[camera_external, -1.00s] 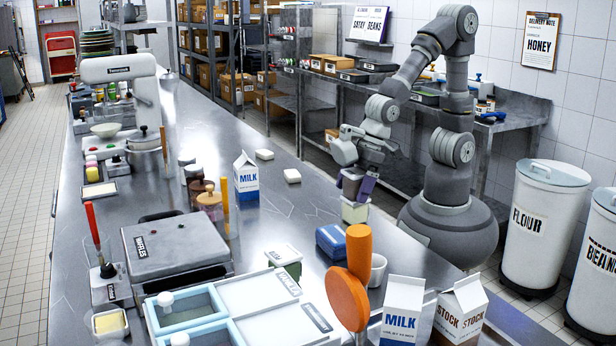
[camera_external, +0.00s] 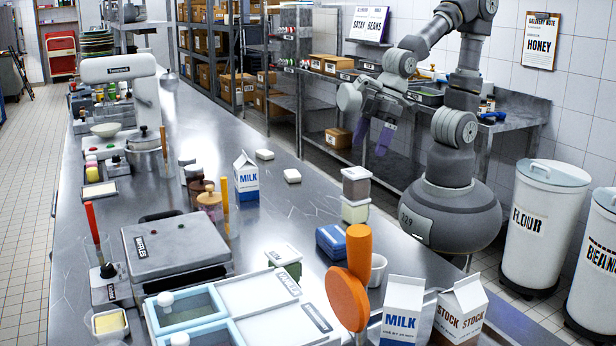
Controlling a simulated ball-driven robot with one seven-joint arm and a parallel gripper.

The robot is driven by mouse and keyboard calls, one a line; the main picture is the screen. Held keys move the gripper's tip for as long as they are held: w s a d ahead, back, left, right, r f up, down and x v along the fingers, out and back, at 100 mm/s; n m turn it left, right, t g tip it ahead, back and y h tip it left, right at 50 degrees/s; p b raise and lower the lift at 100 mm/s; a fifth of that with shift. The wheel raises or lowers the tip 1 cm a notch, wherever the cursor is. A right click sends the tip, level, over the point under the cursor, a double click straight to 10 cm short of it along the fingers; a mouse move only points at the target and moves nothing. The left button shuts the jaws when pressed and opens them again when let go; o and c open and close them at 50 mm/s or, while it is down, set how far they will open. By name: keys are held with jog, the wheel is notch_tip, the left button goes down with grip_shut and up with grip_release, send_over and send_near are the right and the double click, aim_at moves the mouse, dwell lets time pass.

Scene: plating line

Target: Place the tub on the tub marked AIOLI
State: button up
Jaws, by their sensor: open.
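A tub with brown contents and a pale lid (camera_external: 356,186) sits on top of a pale green tub (camera_external: 355,210) near the right edge of the steel counter. The two look roughly aligned and upright. No AIOLI marking can be read on the lower tub from here. My gripper (camera_external: 374,145) is open and empty, behind and above the stack, apart from it. Its two purple fingers point downward past the counter's edge.
A blue tub (camera_external: 332,240), a lidded green-sided tub (camera_external: 284,260) and a white cup (camera_external: 377,268) stand nearer the camera. An orange paddle (camera_external: 348,285) stands in front.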

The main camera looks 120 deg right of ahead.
jog(key=w+r+t, duration=0.3)
jog(key=w+r, duration=0.3)
jog(key=r, duration=0.6)
jog(key=w+r+t, duration=0.3)
jog(key=w+r, duration=0.2)
jog(key=r, duration=0.8)
notch_tip(320, 180, up, 20)
jog(key=s+d+t, duration=0.1)
jog(key=t, duration=0.4)
jog(key=shift+s+d+b, duration=0.25)
jog(key=shift+s+b, duration=0.05)
jog(key=shift+b, duration=0.05)
